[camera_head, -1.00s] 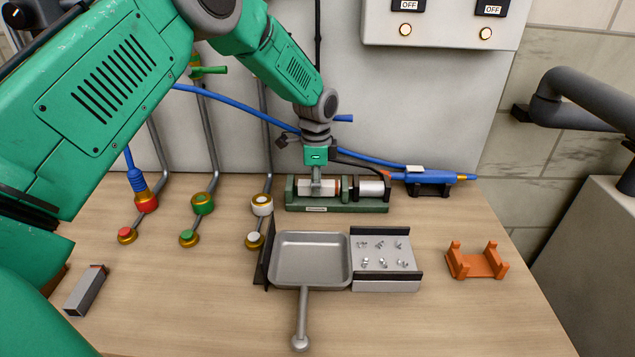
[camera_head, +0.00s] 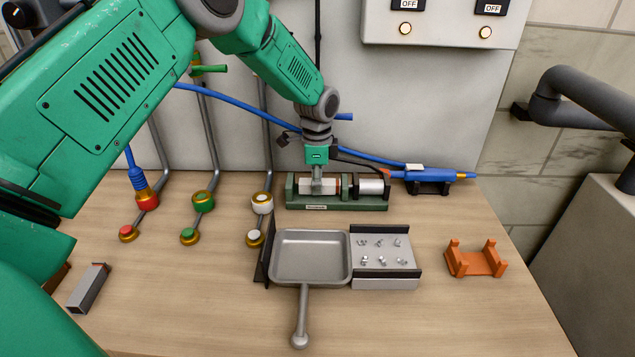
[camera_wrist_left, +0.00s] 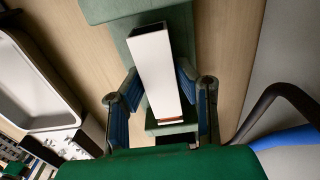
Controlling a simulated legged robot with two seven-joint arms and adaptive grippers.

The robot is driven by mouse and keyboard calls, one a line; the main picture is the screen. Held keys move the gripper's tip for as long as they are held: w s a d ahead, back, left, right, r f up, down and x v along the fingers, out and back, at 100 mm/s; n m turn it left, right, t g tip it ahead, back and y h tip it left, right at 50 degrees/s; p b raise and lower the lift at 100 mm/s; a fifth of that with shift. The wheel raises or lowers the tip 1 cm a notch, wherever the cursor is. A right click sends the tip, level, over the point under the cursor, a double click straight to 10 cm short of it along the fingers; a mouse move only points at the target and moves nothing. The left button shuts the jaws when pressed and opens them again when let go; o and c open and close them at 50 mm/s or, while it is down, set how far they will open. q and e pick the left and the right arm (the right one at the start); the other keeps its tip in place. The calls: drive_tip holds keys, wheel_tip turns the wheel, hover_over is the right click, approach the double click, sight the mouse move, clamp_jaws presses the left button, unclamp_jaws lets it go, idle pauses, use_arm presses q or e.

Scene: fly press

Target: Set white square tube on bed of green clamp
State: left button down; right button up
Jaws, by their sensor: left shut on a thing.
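The green clamp (camera_head: 337,204) stands at the back of the table, with a silver cylinder at its right end. The white square tube (camera_head: 304,186) lies lengthwise in the left part of the clamp, at the bed. I cannot tell if it rests fully on the bed. My left gripper (camera_head: 317,187) comes down from above and is shut on the tube. In the left wrist view the tube (camera_wrist_left: 155,60) sits between the two blue-padded fingers, over the green clamp body (camera_wrist_left: 110,10). My right gripper is not in view.
A grey pan (camera_head: 310,258) and a rack of small metal parts (camera_head: 385,284) stand in front of the clamp. A blue tool (camera_head: 430,176) lies to its right. An orange cradle (camera_head: 476,262) is at the right, a grey square tube (camera_head: 89,288) at the left. Pipes with coloured fittings stand behind.

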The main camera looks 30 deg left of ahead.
use_arm(q)
drive_tip(key=shift+f, duration=0.3)
idle(0.4)
idle(0.3)
drive_tip(key=c, duration=0.7)
unclamp_jaws()
drive_tip(key=shift+r+p, duration=0.2)
drive_tip(key=shift+p, duration=0.1)
drive_tip(key=shift+r+p, duration=2.25)
drive_tip(key=shift+r, duration=0.6)
drive_tip(key=shift+s+f, duration=0.1)
